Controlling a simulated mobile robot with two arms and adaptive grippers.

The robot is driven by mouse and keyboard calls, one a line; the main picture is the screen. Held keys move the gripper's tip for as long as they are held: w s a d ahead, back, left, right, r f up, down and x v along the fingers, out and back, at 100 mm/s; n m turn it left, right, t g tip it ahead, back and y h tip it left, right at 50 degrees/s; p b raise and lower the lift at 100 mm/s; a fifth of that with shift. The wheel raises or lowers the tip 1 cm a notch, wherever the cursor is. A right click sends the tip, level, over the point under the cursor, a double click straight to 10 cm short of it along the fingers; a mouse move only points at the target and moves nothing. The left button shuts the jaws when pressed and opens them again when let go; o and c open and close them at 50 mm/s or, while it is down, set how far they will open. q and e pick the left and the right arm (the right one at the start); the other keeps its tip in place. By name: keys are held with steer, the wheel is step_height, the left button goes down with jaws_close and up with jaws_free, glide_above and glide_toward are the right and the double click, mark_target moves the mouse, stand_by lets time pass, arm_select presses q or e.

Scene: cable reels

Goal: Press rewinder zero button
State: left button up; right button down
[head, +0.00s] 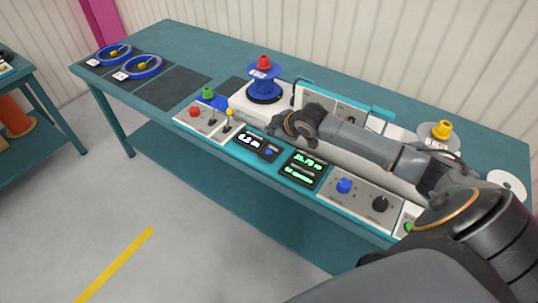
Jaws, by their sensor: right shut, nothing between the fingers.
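The rewinder (325,180) is a long teal and white machine on the workbench. On its front edge a small black length display (250,139) shows a lit reading. A small blue button (269,152) sits at the right of this display; its label is too small to read. My right gripper (282,127) reaches in from the right, shut and empty, above and just behind the display and blue button. I cannot tell whether it touches the machine. My left gripper is out of view.
A second display (303,168) with green text, a blue knob (344,186) and a black knob (380,204) lie to the right. Red button (195,111) and levers (227,123) lie to the left. A blue reel (264,82) stands behind; two blue coils (138,67) lie far left.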

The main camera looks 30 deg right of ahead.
steer(key=b, duration=0.5)
glide_above(271, 153)
step_height(271, 153, down, 5)
steer(key=shift+a+f, duration=0.1)
steer(key=shift+f, duration=0.8)
steer(key=shift+f, duration=0.45)
steer(key=shift+f, duration=0.5)
stand_by(1.0)
steer(key=shift+r+p, duration=0.9)
steer(key=shift+p, duration=0.15)
